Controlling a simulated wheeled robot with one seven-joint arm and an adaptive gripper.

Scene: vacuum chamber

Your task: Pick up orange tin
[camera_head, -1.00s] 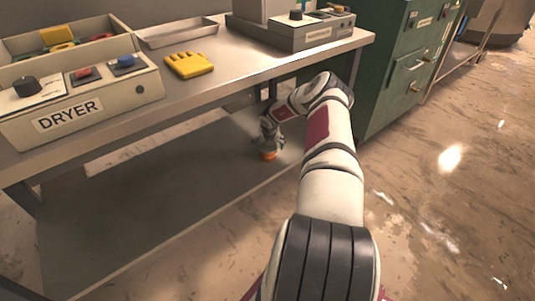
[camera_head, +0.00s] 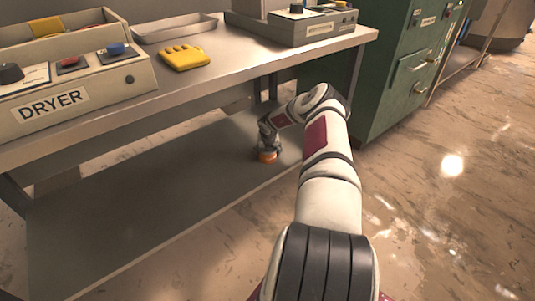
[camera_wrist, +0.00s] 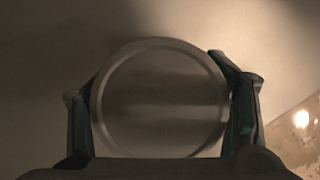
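The orange tin (camera_head: 267,156) is low under the bench, at the right end of the lower shelf. My gripper (camera_head: 267,147) is right above and around its upper part, pointing down. In the wrist view the tin's round, grey-looking top (camera_wrist: 160,105) fills the space between the two fingers (camera_wrist: 163,90). The fingers lie against its left and right rim with no clear gap, so my gripper looks shut on it. The tin's underside is hidden, and I cannot tell whether it is clear of the shelf.
The bench top (camera_head: 235,65) overhangs the lower shelf (camera_head: 150,195) close to my arm. A green cabinet (camera_head: 395,70) stands to the right. Floor at right is clear.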

